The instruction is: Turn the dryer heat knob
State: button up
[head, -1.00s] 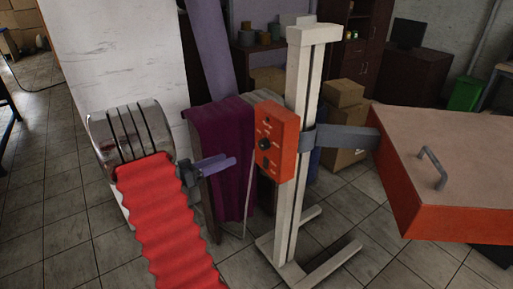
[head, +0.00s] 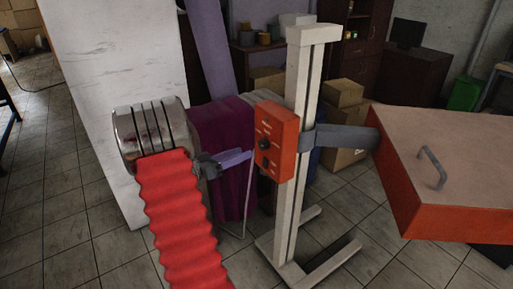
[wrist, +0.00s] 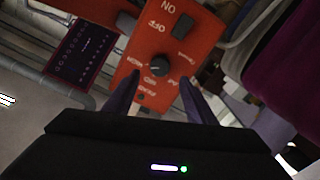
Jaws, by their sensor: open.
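The dryer's orange control box (head: 287,125) is mounted on a pale upright post. Its dark round heat knob (head: 264,144) sits above a dark switch on the face. In the wrist view the knob (wrist: 160,66) shows between and just beyond the fingertips, with white lettering around it. My gripper (wrist: 158,82) is open and empty, its two purple fingers apart on either side of the knob's line. In the head view my gripper (head: 248,155) is just left of the box, pointing toward its face. I cannot tell whether the fingers touch anything.
The post (head: 297,95) stands on a splayed base. A grey bracket (head: 345,138) joins it to the wide dryer head (head: 450,165) at right. Purple cloth (head: 222,140) hangs behind my gripper. Cardboard boxes (head: 345,95) stand behind the post. Open floor is at the lower left.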

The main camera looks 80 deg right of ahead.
aim_at(261, 145)
jog(key=x, duration=0.7)
jog(key=shift+s+d, duration=0.2)
jog(key=shift+c, duration=0.2)
jog(key=c, duration=0.9)
jog(key=shift+d, duration=0.15)
jog(key=shift+c, duration=0.5)
